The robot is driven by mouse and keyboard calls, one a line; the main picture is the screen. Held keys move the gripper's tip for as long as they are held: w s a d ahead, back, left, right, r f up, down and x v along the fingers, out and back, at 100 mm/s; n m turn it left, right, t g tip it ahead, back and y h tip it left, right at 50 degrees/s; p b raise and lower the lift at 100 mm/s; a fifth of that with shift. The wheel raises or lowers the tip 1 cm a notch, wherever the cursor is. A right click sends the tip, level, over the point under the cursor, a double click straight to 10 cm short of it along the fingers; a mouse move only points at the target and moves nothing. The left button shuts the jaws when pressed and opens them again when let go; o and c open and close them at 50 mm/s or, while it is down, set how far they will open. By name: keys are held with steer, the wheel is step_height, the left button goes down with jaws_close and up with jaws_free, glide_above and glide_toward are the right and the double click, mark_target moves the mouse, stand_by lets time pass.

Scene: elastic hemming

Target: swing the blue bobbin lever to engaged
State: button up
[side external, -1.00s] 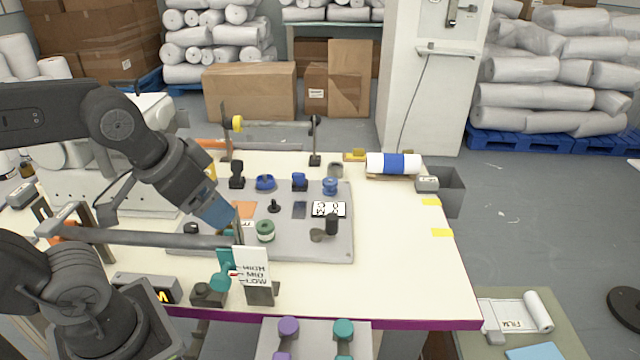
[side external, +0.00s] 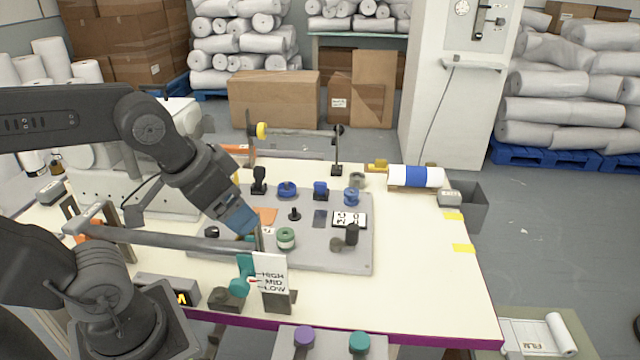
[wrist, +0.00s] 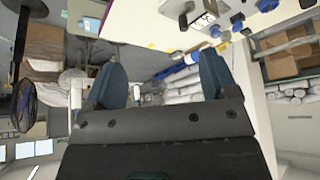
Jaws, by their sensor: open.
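In the side view, blue parts stand along the back of the grey plate (side external: 330,258): a round blue knob (side external: 287,189), an upright blue block-like part (side external: 320,191) and a blue spool-like part (side external: 352,196). I cannot tell for sure which is the bobbin lever, or its position. My gripper (side external: 258,240) points down over the plate's left part, left of a green spool (side external: 286,238) and apart from the blue parts. In the wrist view my gripper (wrist: 160,82) is open, with nothing between its blue fingers. Blue parts show at that view's upper right.
A teal slider (side external: 244,272) with a HIGH/MID/LOW sign (side external: 272,275) stands at the table's front. A white-and-blue roll (side external: 416,177) lies at the back right.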

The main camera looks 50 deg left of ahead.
steer(key=shift+c, duration=0.5)
steer(key=shift+w+a+r, duration=0.15)
steer(key=shift+w+r, duration=0.05)
steer(key=shift+w, duration=0.15)
steer(key=shift+c, duration=0.5)
steer(key=n+g+y, duration=0.2)
steer(key=n+y, duration=0.1)
steer(key=n, duration=0.6)
glide_above(320, 183)
steer(key=s+d, duration=0.4)
step_height(320, 183, down, 13)
steer(key=x, duration=1.3)
steer(key=shift+a+f, duration=0.25)
steer(key=shift+a, duration=0.2)
